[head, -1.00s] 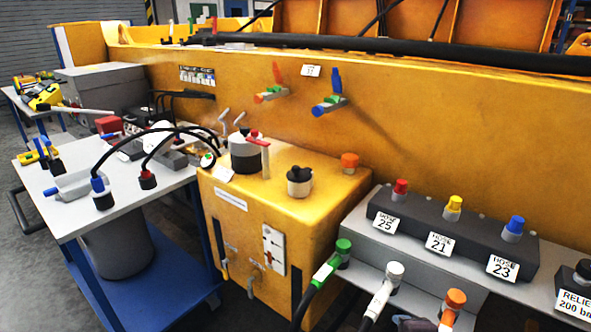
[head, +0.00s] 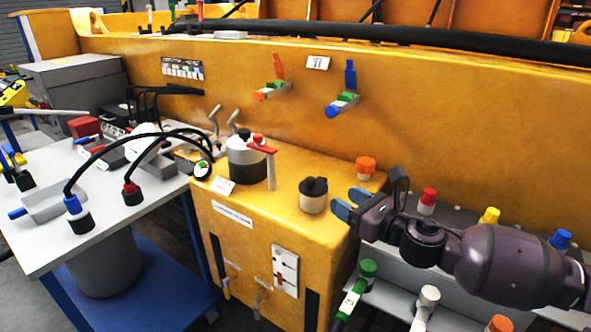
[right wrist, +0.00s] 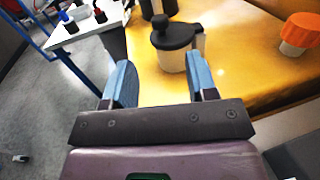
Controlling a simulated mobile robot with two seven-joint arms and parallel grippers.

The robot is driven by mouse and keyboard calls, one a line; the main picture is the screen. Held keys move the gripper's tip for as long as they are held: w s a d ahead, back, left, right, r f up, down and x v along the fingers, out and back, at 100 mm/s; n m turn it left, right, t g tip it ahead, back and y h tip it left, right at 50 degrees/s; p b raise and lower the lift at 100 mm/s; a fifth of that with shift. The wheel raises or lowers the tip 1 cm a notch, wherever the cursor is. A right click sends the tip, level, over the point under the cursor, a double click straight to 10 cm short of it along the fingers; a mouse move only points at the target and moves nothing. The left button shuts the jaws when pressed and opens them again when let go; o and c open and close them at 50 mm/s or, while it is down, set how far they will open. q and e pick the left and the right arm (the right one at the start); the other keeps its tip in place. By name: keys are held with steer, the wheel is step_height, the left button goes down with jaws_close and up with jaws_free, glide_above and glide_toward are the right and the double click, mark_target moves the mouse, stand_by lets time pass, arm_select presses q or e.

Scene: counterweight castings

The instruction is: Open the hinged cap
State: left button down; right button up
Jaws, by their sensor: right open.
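The hinged cap (head: 313,187) is a black lid with a small knob, lying closed on a short pale filler neck (head: 312,203) on top of the yellow tank. In the right wrist view the cap (right wrist: 174,38) is just ahead of the fingers, with a grey upright piece beside it on the right. My right gripper (head: 350,204) has blue fingers, open and empty, to the right of the cap and apart from it in the head view. In the right wrist view the gripper (right wrist: 161,72) has the neck between and beyond its fingertips. My left gripper is not in view.
A grey hose rack stands at the right. A white-topped cart (head: 45,245) stands at the left.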

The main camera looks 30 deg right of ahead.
mark_target(311, 178)
steer(key=shift+w, duration=0.45)
steer(key=shift+w+a+r, duration=0.15)
steer(key=shift+w, duration=0.3)
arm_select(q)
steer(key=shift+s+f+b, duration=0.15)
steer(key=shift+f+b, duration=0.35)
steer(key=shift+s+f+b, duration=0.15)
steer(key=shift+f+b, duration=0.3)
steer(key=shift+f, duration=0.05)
arm_select(e)
steer(key=shift+w+a, duration=0.25)
steer(key=shift+w, duration=1.3)
steer(key=shift+w+a, duration=0.25)
steer(key=shift+w, duration=1.3)
steer(key=shift+w+a, duration=0.25)
steer(key=shift+w, duration=1.3)
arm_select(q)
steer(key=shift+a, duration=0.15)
arm_select(e)
jaws_close()
